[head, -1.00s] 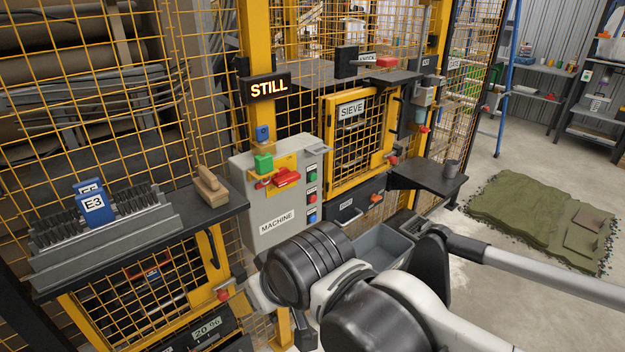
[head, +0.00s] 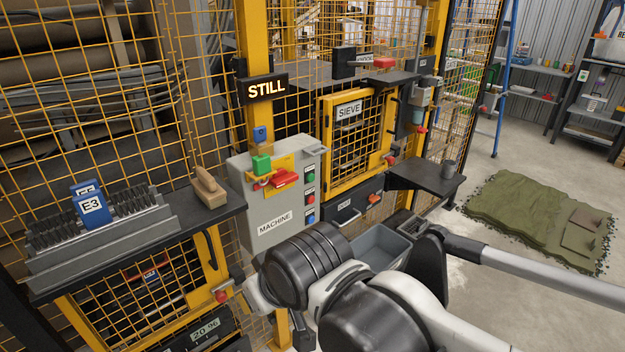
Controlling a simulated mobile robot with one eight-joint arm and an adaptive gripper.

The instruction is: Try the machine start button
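The grey machine box (head: 276,228), labelled MACHINE, stands against the yellow mesh fence in the head view. A lit sign (head: 266,88) above reads STILL. My arm fills the lower middle; my gripper is not visible.
A shelf at left holds a brush rack (head: 100,238) with blue E3 tag (head: 93,207) and a wooden-handled brush (head: 209,187). A SIEVE door (head: 350,140) and grey bin (head: 378,247) are right of the box.

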